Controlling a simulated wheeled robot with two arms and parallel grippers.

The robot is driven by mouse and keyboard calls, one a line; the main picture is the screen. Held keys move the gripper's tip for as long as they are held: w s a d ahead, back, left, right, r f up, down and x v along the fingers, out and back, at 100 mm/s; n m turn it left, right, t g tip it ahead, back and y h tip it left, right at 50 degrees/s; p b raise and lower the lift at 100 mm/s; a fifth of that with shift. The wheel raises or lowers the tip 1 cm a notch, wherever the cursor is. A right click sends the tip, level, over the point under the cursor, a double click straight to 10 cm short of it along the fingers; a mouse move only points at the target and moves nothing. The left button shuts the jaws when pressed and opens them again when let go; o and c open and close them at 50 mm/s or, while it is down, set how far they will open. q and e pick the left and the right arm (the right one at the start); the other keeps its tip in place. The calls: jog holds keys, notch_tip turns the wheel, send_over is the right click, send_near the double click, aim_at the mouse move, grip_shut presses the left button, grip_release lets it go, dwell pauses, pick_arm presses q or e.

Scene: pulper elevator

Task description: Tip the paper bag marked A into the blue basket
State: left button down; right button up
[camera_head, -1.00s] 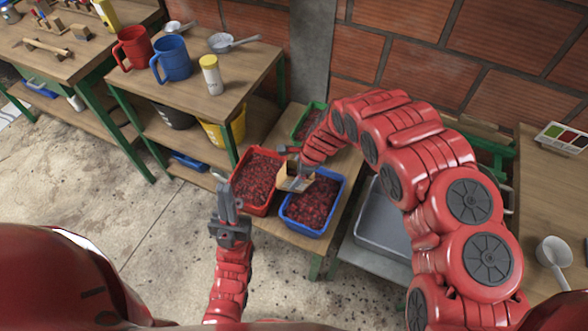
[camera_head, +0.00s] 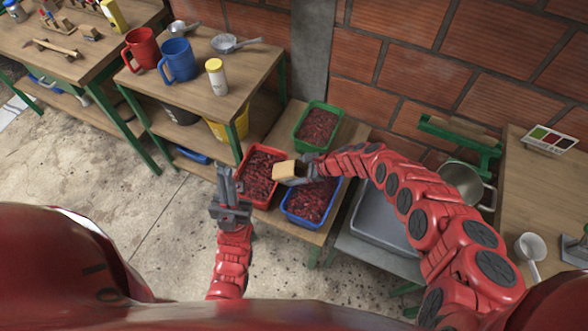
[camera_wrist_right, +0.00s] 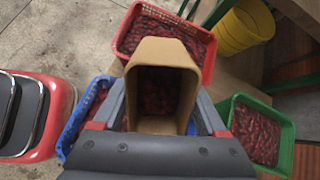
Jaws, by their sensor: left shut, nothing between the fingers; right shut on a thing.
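My right gripper (camera_head: 297,170) is shut on a brown paper bag (camera_head: 283,171), held above the border between the red and blue baskets. In the right wrist view the bag (camera_wrist_right: 160,80) has its open mouth towards the camera, with dark red cherries visible inside. No letter A shows on the visible sides. The blue basket (camera_head: 311,226) holds red cherries and is partly hidden by my right arm; its rim also shows in the right wrist view (camera_wrist_right: 72,128). My left gripper (camera_head: 224,185) is shut and empty, left of the red basket.
A red basket (camera_head: 243,199) and a green basket (camera_head: 300,140), both with cherries, stand beside the blue one on a low table. A grey metal tray (camera_head: 377,222) is to the right. Mugs and a white bottle (camera_head: 215,78) stand on the shelf table.

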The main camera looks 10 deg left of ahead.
jog(key=shift+d+f+y, duration=0.1)
jog(key=shift+f+y, duration=0.1)
jog(key=shift+y, duration=0.2)
jog(key=y+b, duration=0.2)
jog(key=b, duration=0.2)
jog(key=d+f+y+b, duration=0.1)
jog(key=b, duration=0.3)
jog(key=t+y+b, duration=0.1)
jog(key=y+b, duration=0.1)
jog(key=b, duration=0.2)
jog(key=shift+s+d+f+y, duration=0.15)
jog(key=shift+f+y, duration=0.15)
jog(key=shift+f, duration=0.1)
jog(key=d+y+b, duration=0.1)
jog(key=y+b, duration=0.1)
jog(key=b, duration=0.3)
jog(key=d+t+y+b, duration=0.1)
jog(key=y+b, duration=0.1)
jog(key=b, duration=0.4)
jog(key=d+y+b, duration=0.1)
jog(key=y+b, duration=0.1)
jog(key=b, duration=0.3)
jog(key=shift+s+r+y, duration=0.25)
jog(key=shift+s+y, duration=0.05)
jog(key=shift+d+r+t+y+b, duration=0.25)
jog(key=shift+y+b, duration=0.25)
jog(key=shift+b, duration=0.65)
jog(key=shift+d+r, duration=0.1)
jog(key=shift+d, duration=0.05)
